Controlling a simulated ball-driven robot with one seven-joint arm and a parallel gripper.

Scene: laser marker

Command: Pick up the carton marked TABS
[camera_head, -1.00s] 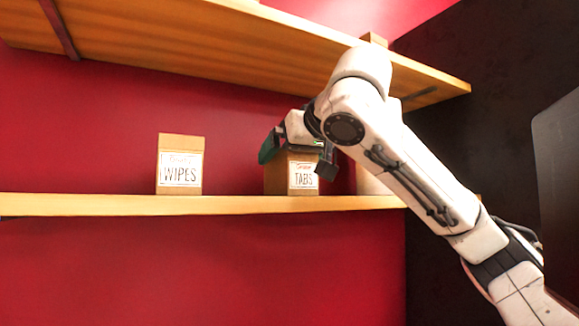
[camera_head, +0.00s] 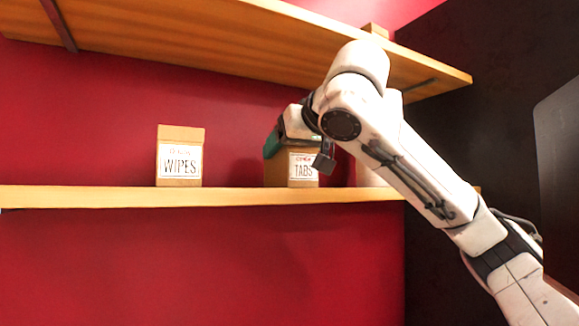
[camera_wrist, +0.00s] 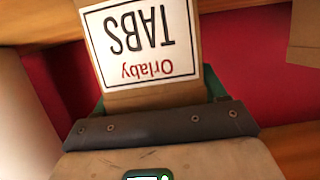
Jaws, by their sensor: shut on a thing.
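The brown carton marked TABS (camera_head: 303,171) stands upright on the lower shelf (camera_head: 130,197), its white label facing me. My gripper (camera_head: 297,152) is over its top, shut on it, with a teal finger at its left side and a dark part at its right. In the wrist view the carton's label (camera_wrist: 138,45) appears upside down, close in front of my gripper (camera_wrist: 155,92), with teal finger edges beside it. The carton's top is hidden by my gripper in the head view.
A carton marked WIPES (camera_head: 180,160) stands to the left on the same shelf, with clear space between. A pale object (camera_head: 368,175) stands close on the right, partly hidden by my arm. An upper shelf (camera_head: 220,50) overhangs, with a box (camera_head: 375,30) on it.

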